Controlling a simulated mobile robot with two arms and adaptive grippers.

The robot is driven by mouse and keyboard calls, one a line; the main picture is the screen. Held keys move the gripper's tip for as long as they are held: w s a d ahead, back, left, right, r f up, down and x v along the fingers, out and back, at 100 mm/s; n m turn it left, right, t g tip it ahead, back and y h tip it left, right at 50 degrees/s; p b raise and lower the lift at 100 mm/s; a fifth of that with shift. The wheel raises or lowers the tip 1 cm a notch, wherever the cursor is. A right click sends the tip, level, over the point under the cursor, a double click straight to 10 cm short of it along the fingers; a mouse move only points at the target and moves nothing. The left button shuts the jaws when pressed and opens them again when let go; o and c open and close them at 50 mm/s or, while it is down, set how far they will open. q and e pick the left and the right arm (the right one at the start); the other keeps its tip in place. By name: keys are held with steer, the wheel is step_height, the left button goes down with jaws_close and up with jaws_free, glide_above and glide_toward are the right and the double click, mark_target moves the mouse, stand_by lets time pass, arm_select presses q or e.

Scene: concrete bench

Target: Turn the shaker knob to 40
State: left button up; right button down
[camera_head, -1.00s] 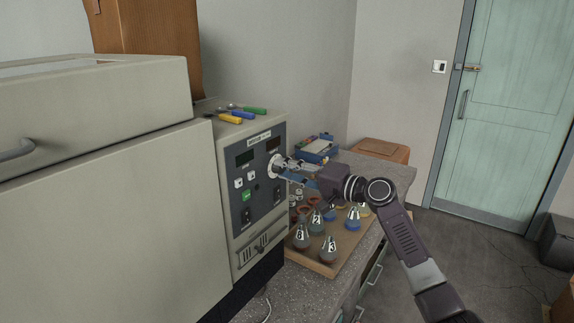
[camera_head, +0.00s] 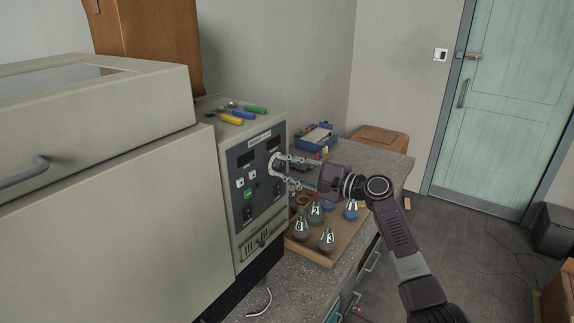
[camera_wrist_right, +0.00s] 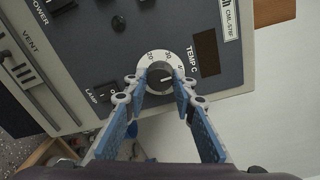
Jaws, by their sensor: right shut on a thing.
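The shaker (camera_head: 262,185) is a beige cabinet with a dark control panel on its front. In the right wrist view, the dark round knob (camera_wrist_right: 159,80) sits in a white dial ring marked 20, 30 and 40, beside the label "TEMP C". A light pointer line shows on the knob's face. My right gripper (camera_head: 279,170) is at the panel and shut on the knob. In the right wrist view its two blue fingers (camera_wrist_right: 157,90) stand on either side of the knob. In the head view the fingers hide most of the knob. My left gripper is not in view.
A wooden tray (camera_head: 318,260) with several numbered flasks stands on the bench right of the shaker, below my right arm. A blue box (camera_head: 314,138) stands behind it. Screwdrivers (camera_head: 238,112) lie on top of the shaker. A lamp switch (camera_wrist_right: 103,96) is close to the knob.

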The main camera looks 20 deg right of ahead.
stand_by(0.3)
steer(key=c, duration=1.6)
jaws_free()
steer(key=shift+d, duration=0.1)
steer(key=v, duration=1.2)
